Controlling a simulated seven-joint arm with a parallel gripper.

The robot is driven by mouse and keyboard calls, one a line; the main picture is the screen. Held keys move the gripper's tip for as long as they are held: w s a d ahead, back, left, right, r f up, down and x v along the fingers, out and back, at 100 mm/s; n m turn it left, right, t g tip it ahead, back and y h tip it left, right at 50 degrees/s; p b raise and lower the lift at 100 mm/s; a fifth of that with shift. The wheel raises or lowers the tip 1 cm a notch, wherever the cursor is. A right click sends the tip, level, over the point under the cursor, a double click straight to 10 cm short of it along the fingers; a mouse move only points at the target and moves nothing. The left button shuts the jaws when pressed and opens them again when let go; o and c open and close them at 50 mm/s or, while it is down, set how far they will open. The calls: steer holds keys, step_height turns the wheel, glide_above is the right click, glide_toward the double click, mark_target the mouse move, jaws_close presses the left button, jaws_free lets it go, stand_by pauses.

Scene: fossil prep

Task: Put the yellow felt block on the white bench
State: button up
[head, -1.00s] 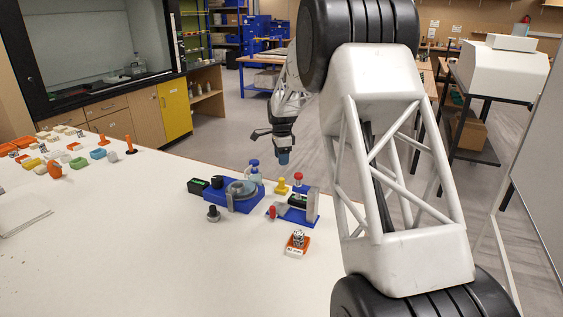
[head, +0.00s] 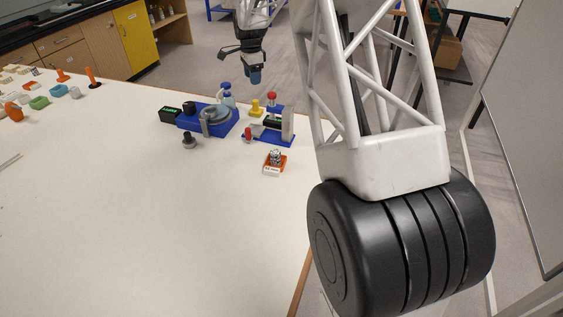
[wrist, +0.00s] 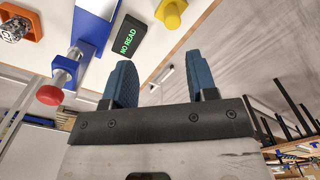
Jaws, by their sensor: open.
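My gripper (head: 256,75) hangs in the air by the bench's far edge, right of the blue-capped bottles. In the wrist view its two blue fingers (wrist: 160,84) are apart with nothing between them. The white bench (head: 130,200) fills the lower left of the head view. A yellow knob-shaped piece (head: 255,107) stands near the bench's far edge; a yellow piece also shows in the wrist view (wrist: 171,13). I cannot tell whether it is felt, and no plain yellow block is clear now.
A blue device with a round grey top (head: 222,118), a blue stand with red knobs (head: 268,134), a dark knob (head: 189,141) and an orange tray (head: 275,162) stand near the right edge. Small coloured pieces (head: 40,102) lie far left. The bench's middle is clear.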

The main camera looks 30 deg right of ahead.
steer(key=s+a+r+n, duration=0.3)
steer(key=s+r, duration=0.1)
steer(key=s, duration=0.5)
steer(key=s+a+r+n+t, duration=0.1)
steer(key=s+a+r+n, duration=0.3)
steer(key=s, duration=0.5)
steer(key=s+a+r+n, duration=0.25)
steer(key=s+r, duration=0.25)
steer(key=s, duration=0.4)
steer(key=s+a+f+n, duration=0.1)
steer(key=s+a+n, duration=0.1)
steer(key=s, duration=0.8)
steer(key=s+a+f+n+t, duration=0.1)
steer(key=s+n, duration=0.2)
steer(key=s, duration=0.7)
steer(key=s+a+f+n, duration=0.1)
steer(key=s+a+n, duration=0.1)
steer(key=s, duration=0.7)
steer(key=shift+s+a+f+n+t, duration=0.3)
steer(key=shift+s+a+f+n, duration=0.1)
steer(key=shift+n, duration=0.45)
